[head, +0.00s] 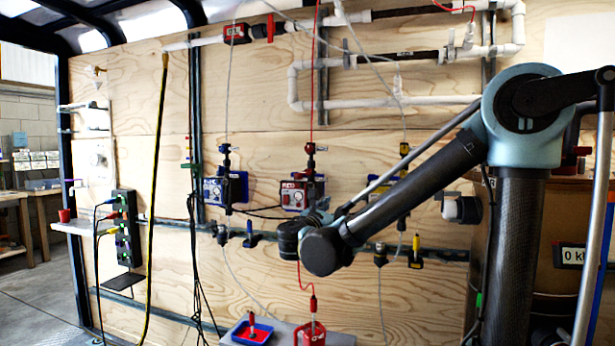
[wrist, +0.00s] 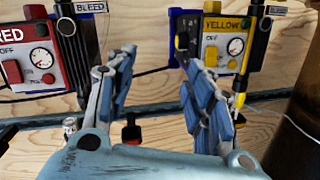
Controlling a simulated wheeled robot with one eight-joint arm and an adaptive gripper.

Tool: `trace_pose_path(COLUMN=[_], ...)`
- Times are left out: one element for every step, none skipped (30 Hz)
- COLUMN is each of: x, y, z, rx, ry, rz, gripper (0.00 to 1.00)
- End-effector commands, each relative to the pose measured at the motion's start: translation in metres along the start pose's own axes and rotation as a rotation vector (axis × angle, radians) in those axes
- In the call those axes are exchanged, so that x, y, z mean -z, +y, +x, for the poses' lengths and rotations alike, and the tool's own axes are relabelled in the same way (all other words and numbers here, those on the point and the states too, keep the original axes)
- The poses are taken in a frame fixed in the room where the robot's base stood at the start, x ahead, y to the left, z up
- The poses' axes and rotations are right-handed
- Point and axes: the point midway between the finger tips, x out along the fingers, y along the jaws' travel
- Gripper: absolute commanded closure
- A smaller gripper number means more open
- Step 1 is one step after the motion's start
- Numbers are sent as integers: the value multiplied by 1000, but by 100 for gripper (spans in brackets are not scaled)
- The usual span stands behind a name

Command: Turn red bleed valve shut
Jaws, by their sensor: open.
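A valve with a red handle (wrist: 130,130) shows low in the wrist view, between my gripper's fingers and partly hidden by the gripper body. My gripper (wrist: 158,75) is open and empty, its blue-padded fingers spread toward the wall. The red unit (wrist: 38,45) with a gauge is left of the fingers, with a "BLEED" label (wrist: 90,6) above its right side. The red unit also shows in the head view (head: 297,190). There my wrist covers the wall just below it, and the red handle and fingertips cannot be made out.
The yellow unit (wrist: 222,45) is close behind the right finger. A dark rail (head: 170,222) runs along the plywood wall, with a blue-handled valve (head: 250,235) and a yellow-handled valve (head: 415,250). A red container (head: 311,332) and a blue tray (head: 252,333) stand on a shelf below.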

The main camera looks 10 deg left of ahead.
Motion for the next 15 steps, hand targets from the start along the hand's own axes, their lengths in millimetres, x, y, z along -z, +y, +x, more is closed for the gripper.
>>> trace_pose_path(x=[-3, -6, -9, -11, -13, -16, -17, -19, -20, -21, -22, -23, -24, -24, -25], y=[25, 37, 51, 61, 69, 79, 85, 91, 97, 100, 103, 105, 107, 108, 109], z=[-18, -28, -40, -49, -57, -68, -75, -81, -88, -92, -96, -98, -100, -100, -98], rx=[-50, -74, -103, -122, -139, -159, -172, -182, -193, -201, -206, -210, -213, -214, -215], ry=[-39, -63, -94, -117, -139, -164, -180, -196, -212, -223, -231, -239, -244, -248, -250], rz=[-37, -59, -86, -103, -120, -139, -151, -161, -173, -179, -185, -191, -194, -196, -198], gripper=[52, 52, 52, 52, 52, 52, 52, 52, 52, 52, 52, 52, 52, 52, 52])
